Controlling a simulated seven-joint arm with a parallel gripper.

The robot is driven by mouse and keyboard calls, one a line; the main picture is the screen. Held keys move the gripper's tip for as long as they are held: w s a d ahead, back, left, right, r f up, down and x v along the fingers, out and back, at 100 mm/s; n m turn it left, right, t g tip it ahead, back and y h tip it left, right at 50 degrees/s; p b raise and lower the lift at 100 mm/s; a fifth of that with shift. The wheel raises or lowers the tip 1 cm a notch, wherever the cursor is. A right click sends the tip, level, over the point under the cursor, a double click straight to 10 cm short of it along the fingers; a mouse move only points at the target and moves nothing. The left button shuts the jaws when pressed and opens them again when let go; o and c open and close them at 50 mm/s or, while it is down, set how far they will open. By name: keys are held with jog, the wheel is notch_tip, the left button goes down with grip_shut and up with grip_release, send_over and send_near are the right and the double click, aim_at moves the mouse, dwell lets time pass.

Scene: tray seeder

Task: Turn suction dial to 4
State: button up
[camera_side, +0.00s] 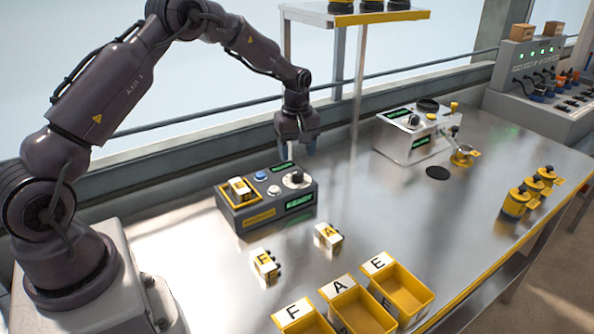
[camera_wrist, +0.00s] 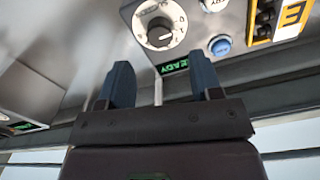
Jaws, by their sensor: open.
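A control box (camera_side: 246,217) with a dark body stands on the steel bench. On its top right is a round dial (camera_side: 296,180) with a dark knob on a pale scale. The dial (camera_wrist: 159,32) also shows in the wrist view, with a white pointer line on the knob; its scale marks are too small to read surely. My gripper (camera_side: 298,149) is open and empty, behind and above the box, pointing down. In the wrist view its two blue-grey fingers (camera_wrist: 160,64) are apart, with the dial beyond their tips and not between them.
Blocks F (camera_side: 265,264) and A (camera_side: 328,236) lie in front. Yellow bins (camera_side: 408,288) line the front edge. A white machine (camera_side: 406,140) stands to the right.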

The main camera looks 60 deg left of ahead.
aim_at(297, 172)
notch_tip(297, 172, down, 6)
jog(key=shift+f, duration=0.1)
jog(key=shift+c, duration=0.4)
jog(key=c, duration=0.9)
jog(key=shift+o, duration=0.2)
